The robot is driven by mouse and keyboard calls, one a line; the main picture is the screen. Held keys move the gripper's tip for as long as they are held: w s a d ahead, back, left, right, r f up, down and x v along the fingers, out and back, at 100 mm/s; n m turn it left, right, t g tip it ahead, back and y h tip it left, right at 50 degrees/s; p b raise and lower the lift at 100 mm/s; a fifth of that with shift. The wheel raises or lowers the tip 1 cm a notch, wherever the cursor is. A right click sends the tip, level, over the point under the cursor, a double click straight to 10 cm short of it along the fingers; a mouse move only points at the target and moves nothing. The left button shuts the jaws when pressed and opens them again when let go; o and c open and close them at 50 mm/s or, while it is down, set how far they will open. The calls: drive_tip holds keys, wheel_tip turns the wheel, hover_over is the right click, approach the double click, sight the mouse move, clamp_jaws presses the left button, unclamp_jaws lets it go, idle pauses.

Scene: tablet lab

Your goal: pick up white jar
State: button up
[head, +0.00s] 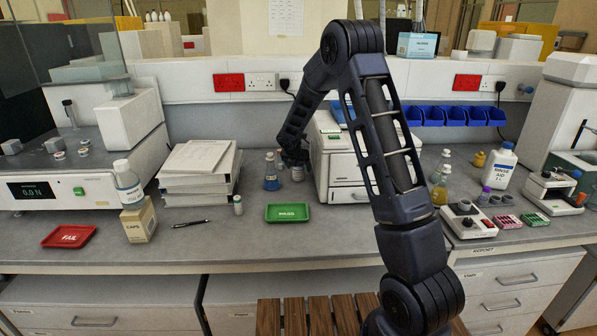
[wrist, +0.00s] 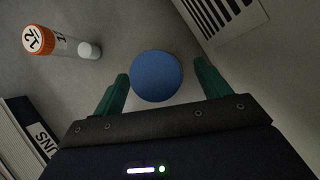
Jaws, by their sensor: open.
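In the wrist view, a round blue lid (wrist: 156,77) shows from above between the green fingers of my gripper (wrist: 162,74). The fingers are open, one on each side of the lid. The left finger is close to its edge and there is a wider gap on the right. The lid hides the body below it. In the head view, a small pale jar (head: 297,173) stands on the bench under my gripper (head: 293,158), beside the grey-white machine. It is partly hidden by my gripper, and it appears to be the lidded thing.
The white machine (head: 345,183) is close on the right, and stacked binders (head: 190,185) are to the left. An orange-topped container (wrist: 40,40) lies upper left in the wrist view. A green tray (head: 287,213) is in front.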

drive_tip(key=shift+x, duration=1)
drive_tip(key=c, duration=1.1)
drive_tip(key=shift+r, duration=0.1)
